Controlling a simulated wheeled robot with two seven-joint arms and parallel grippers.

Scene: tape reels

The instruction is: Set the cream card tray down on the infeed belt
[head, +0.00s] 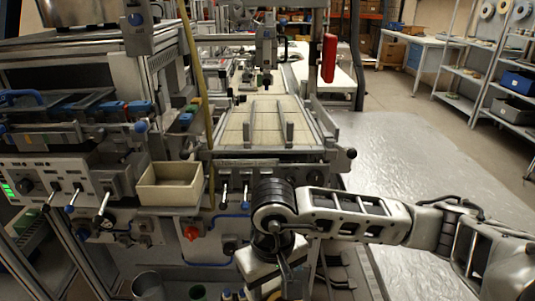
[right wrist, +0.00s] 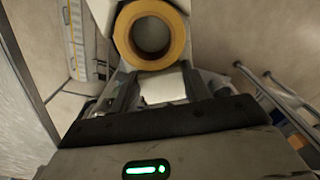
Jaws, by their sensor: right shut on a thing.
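My right gripper (right wrist: 153,92) is shut on a pale cream-white piece, apparently the edge of the card tray (right wrist: 163,84). A yellow tape reel (right wrist: 124,42) shows just beyond the fingers, against more of the white tray. In the head view the right arm comes in from the right, and the tray (head: 252,264) shows partly below my wrist, low in front of the machine; the arm hides the rest. The infeed belt (head: 238,126), a cream surface with grey upright guides, lies farther back and is clear of reels. My left gripper is not in view.
A cream open bin (head: 168,201) stands on a ledge left of the belt, beside a control panel (head: 62,180) with levers. A yellowish post (head: 195,60) rises at the belt's left. A red box (head: 329,58) hangs at its right.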

